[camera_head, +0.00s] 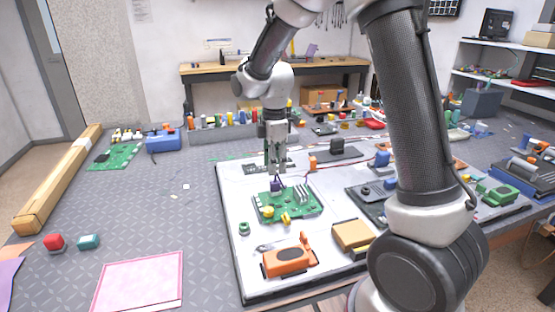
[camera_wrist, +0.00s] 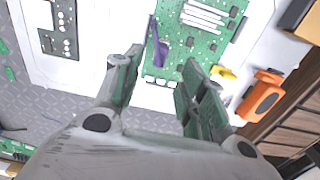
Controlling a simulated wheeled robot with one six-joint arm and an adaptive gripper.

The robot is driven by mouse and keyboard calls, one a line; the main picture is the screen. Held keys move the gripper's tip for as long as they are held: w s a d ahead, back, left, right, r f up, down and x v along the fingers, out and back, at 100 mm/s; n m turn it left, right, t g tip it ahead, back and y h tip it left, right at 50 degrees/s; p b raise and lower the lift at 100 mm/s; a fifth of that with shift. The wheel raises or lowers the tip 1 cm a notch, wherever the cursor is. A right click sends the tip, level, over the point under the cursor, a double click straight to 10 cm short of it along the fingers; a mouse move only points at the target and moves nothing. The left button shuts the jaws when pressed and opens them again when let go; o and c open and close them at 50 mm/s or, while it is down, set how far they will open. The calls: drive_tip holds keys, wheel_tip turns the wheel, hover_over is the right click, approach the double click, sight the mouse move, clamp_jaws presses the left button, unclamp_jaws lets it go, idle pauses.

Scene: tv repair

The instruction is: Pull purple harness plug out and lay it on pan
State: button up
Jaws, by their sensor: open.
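The purple harness plug (camera_head: 277,184) is at the back edge of a green circuit board (camera_head: 290,207), which lies on a large white panel (camera_head: 222,200) with a dark rim. In the wrist view the purple plug (camera_wrist: 160,54) shows between my fingertips, standing at the board's edge. My gripper (camera_head: 276,172) points down just above the plug. Its two fingers (camera_wrist: 163,72) are spread, one on each side of the plug, with visible gaps. I cannot tell whether the plug is fully seated. No separate thing is clearly a pan.
An orange tool (camera_head: 288,261), a tan block (camera_head: 351,236) and a yellow part (camera_head: 286,218) lie near the board. A pink mat (camera_head: 140,282) lies at the front left. The grey tabletop (camera_head: 165,207) left of the panel is mostly clear. Several bottles stand behind.

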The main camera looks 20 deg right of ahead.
sight(275, 182)
drive_tip(key=shift+f, duration=3.9)
clamp_jaws()
